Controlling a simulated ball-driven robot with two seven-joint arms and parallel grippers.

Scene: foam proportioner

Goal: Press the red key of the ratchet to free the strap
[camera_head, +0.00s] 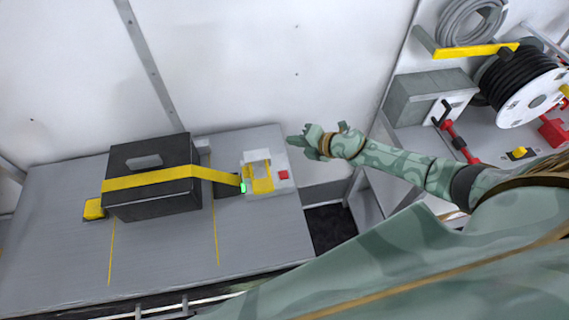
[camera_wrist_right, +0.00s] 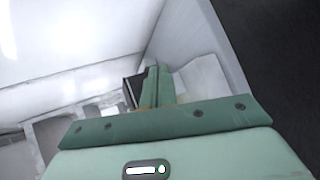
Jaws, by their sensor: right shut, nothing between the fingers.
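The ratchet (camera_head: 250,190) is a pale block with a yellow frame on the grey bench top. Its small red key (camera_head: 283,174) is on the right side of the block. The yellow strap (camera_head: 160,179) runs from the ratchet over a black case (camera_head: 155,208) to a yellow anchor (camera_head: 94,209) on the left. A small green light shows where the strap meets the ratchet. My right gripper (camera_head: 291,141) is shut and empty, up and right of the red key and apart from it in the picture. Its closed fingers show in the right wrist view (camera_wrist_right: 156,88). My left gripper is out of view.
The grey bench top (camera_head: 60,270) is bare in front of the case. A white wall (camera_head: 230,60) stands behind it. On the right are a hose reel (camera_head: 537,100), a grey box (camera_head: 425,100) and a red-handled crank (camera_head: 455,138). A dark gap (camera_head: 330,228) lies right of the bench.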

